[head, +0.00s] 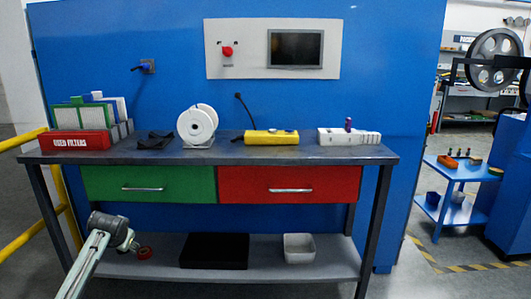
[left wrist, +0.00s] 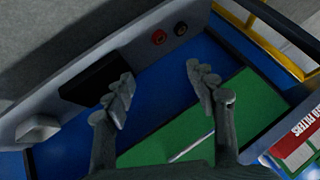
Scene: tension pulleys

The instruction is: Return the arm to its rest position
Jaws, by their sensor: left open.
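My left arm (head: 88,262) comes in from the lower left of the head view, and its end is in front of the bench's left part, below the green drawer (head: 148,184). I cannot make out the fingers there. In the left wrist view my left gripper (left wrist: 160,84) is open, its two fingers wide apart with nothing between them. Beyond it are the green drawer (left wrist: 210,122) and the lower shelf, seen at a tilt. No fingertip visibly touches anything. My right gripper is not in view.
The bench top (head: 230,157) holds a red used-filters bin (head: 80,140), a white spool (head: 197,124) and a yellow device (head: 271,137). The lower shelf (head: 330,258) holds a black box (head: 214,251), a grey bin (head: 299,247) and a red ring (head: 145,253). A yellow railing (head: 70,215) stands at left.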

